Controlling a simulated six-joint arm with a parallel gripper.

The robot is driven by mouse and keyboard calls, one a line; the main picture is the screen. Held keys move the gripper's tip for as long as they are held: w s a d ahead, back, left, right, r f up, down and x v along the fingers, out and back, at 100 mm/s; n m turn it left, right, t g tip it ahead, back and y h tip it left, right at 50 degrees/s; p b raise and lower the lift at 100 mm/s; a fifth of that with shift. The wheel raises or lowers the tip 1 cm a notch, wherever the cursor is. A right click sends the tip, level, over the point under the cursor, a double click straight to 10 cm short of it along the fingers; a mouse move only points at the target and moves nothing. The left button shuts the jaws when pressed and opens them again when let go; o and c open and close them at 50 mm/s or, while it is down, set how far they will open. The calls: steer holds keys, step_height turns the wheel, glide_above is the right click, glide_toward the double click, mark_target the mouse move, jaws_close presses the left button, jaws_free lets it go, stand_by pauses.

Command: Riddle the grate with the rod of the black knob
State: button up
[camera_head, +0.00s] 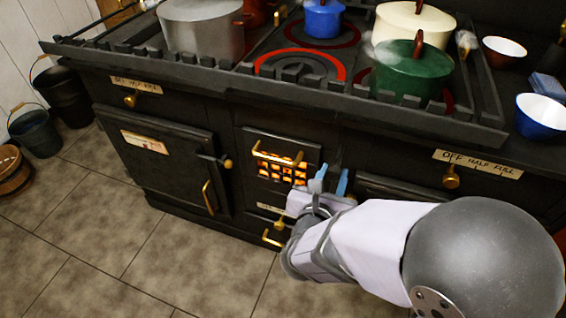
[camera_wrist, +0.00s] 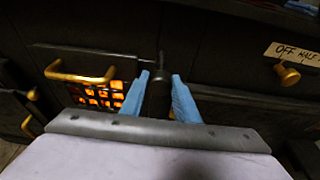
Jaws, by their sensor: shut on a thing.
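The grate (camera_head: 281,171) is a dark grid glowing orange, low in the front of the black stove, under a brass bar handle (camera_head: 277,156). It also shows left of my fingers in the wrist view (camera_wrist: 100,97). My gripper (camera_head: 331,183) is just right of the grate, its blue fingers closed on the dark, upright black knob (camera_wrist: 157,95). A thin dark rod (camera_wrist: 162,60) shows above the knob between the fingertips. In the head view my gripper mostly hides the knob.
Pots stand on the stove top, including a green pot (camera_head: 412,72) and a grey pot (camera_head: 202,28). A brass knob (camera_head: 451,177) sits under a label at right. A brass oven handle (camera_head: 208,197) projects at left. The tiled floor (camera_head: 120,240) in front is clear.

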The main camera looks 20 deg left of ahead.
mark_target(336, 166)
steer(key=shift+w+b, duration=0.6)
steer(key=shift+w, duration=2)
steer(key=o, duration=1.1)
steer(key=shift+s, duration=3.5)
